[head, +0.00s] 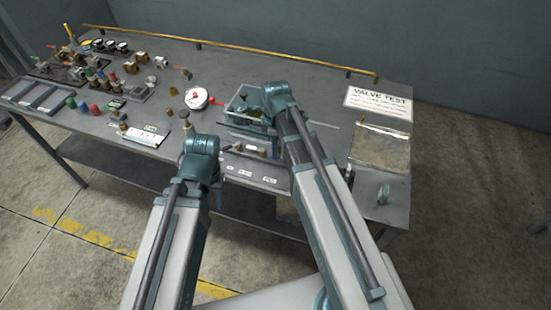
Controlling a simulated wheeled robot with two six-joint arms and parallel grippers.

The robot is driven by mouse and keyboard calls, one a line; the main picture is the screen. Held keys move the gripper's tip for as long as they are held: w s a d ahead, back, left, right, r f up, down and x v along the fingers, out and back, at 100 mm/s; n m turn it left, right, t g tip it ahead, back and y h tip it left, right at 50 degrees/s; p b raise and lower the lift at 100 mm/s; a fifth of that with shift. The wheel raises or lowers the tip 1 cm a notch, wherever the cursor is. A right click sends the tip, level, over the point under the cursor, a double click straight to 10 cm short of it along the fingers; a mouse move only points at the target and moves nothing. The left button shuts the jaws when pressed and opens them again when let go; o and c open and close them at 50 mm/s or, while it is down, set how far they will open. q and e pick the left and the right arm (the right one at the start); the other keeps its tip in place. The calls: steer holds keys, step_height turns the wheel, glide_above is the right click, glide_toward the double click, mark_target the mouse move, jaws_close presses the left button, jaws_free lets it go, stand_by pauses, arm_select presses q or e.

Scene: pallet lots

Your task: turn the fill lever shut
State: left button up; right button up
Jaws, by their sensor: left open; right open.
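The fill lever cannot be made out for certain; small white labels (270,180), too small to read surely, sit on the bench's front edge between my arms. Small brass fittings (238,147) stand just behind the labels, partly hidden by my arms. My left gripper (200,146) is over the front part of the bench, left of these fittings. My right gripper (272,96) is farther back, at the right side of a clear-walled bin (240,117). Both grippers are open, and I see nothing held; their fingertips are mostly hidden by my wrists.
Valves with coloured handles (105,80) crowd the bench's left end. A round white gauge (196,98) lies mid-bench. A "VALVE TEST" sign (378,102) and a tan sheet (380,148) are at the right. A brass rail (300,59) runs along the back. The back middle is clear.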

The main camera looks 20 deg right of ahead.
step_height(320, 180, down, 2)
steer(key=shift+f+b, duration=0.1)
steer(key=shift+b, duration=0.55)
jaws_close()
